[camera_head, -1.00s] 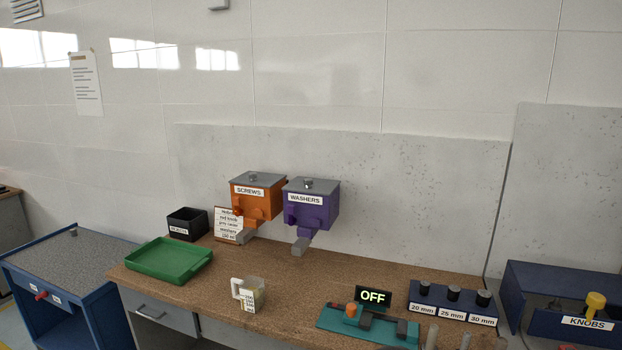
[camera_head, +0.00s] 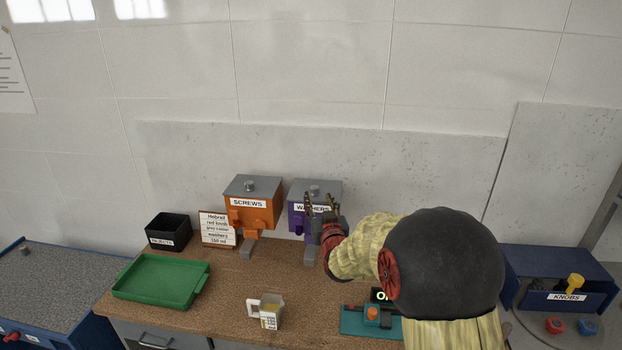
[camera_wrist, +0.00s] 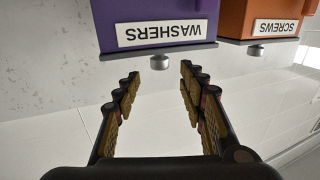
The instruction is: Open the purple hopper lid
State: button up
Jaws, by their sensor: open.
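The purple hopper (camera_head: 296,222), labelled WASHERS, is mounted at the back wall. Its grey lid (camera_head: 330,184) lies flat and shut, with a small metal knob (camera_head: 314,188) on top. My gripper (camera_head: 320,204) is in front of the hopper and hides part of its front and label. In the upside-down wrist view, the purple hopper (camera_wrist: 150,14), the lid (camera_wrist: 125,53) edge-on and the knob (camera_wrist: 160,62) show at the top. The open, empty fingers of my gripper (camera_wrist: 161,78) are spread to either side of the knob, apparently short of it.
The orange SCREWS hopper (camera_head: 262,217) stands close left of the purple one and also shows in the wrist view (camera_wrist: 265,12). A blue KNOBS box (camera_head: 556,278) stands right.

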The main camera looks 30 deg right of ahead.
aim_at(315, 191)
jog(key=shift+x, duration=3.8)
jog(key=shift+c, duration=1.3)
jog(key=c, duration=0.7)
grip_shut()
